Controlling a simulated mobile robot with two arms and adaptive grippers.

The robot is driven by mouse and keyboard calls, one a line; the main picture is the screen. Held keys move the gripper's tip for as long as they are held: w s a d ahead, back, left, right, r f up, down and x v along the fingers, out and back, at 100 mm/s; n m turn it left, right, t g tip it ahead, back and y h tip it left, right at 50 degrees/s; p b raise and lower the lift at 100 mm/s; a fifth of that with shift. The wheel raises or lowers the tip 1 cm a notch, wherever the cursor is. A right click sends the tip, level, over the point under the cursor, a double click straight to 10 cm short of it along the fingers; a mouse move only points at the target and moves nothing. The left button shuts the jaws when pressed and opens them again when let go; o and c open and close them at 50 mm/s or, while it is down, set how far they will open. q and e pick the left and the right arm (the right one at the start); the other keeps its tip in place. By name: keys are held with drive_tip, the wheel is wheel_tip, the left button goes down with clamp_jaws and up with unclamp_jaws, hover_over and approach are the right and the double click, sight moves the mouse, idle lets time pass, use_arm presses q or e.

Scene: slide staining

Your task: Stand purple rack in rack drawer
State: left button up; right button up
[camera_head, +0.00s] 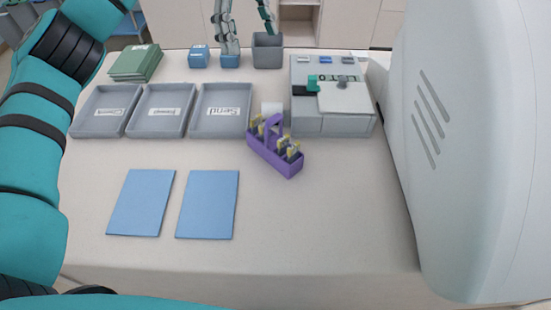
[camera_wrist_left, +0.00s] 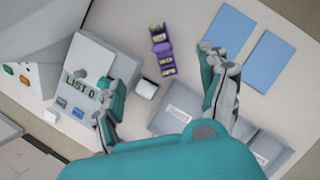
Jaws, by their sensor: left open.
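The purple rack (camera_head: 287,166) stands upright on the table, its handle up and yellow-topped slides in it. It also shows in the left wrist view (camera_wrist_left: 159,47), between and beyond my fingers. My left gripper (camera_head: 250,42) is at the far edge of the table in the head view, its fingers spread and empty, well away from the rack. Its two fingers also show spread in the left wrist view (camera_wrist_left: 163,72). My right gripper is not in view. I cannot make out an open rack drawer.
A grey device (camera_head: 345,124) with a small display stands right of the rack. A large white housing (camera_head: 470,130) fills the right side. Labelled grey trays (camera_head: 219,130), two blue mats (camera_head: 207,205), green sheets (camera_head: 135,64) and a grey bin (camera_head: 268,55) are left or behind. The front middle is clear.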

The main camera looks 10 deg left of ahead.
sight(275, 124)
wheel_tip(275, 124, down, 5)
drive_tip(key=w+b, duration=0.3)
use_arm(q)
drive_tip(key=x, duration=0.5)
drive_tip(key=a+p+x, duration=0.1)
drive_tip(key=x, duration=0.5)
drive_tip(key=w+p+x, duration=0.1)
drive_tip(key=x, duration=0.4)
drive_tip(key=shift+s+a+f, duration=0.1)
drive_tip(key=shift+f, duration=0.6)
drive_tip(key=p+x, duration=0.1)
drive_tip(key=x, duration=0.1)
drive_tip(key=p+x, duration=0.1)
drive_tip(key=x, duration=0.2)
drive_tip(key=shift+s+d+r, duration=0.15)
drive_tip(key=shift+d+r, duration=0.05)
drive_tip(key=shift+d, duration=0.1)
drive_tip(key=shift+f, duration=0.2)
clamp_jaws()
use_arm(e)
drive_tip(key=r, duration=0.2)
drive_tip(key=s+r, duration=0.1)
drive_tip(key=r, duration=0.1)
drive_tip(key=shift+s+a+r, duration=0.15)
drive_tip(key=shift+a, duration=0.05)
use_arm(q)
drive_tip(key=shift+r, duration=0.1)
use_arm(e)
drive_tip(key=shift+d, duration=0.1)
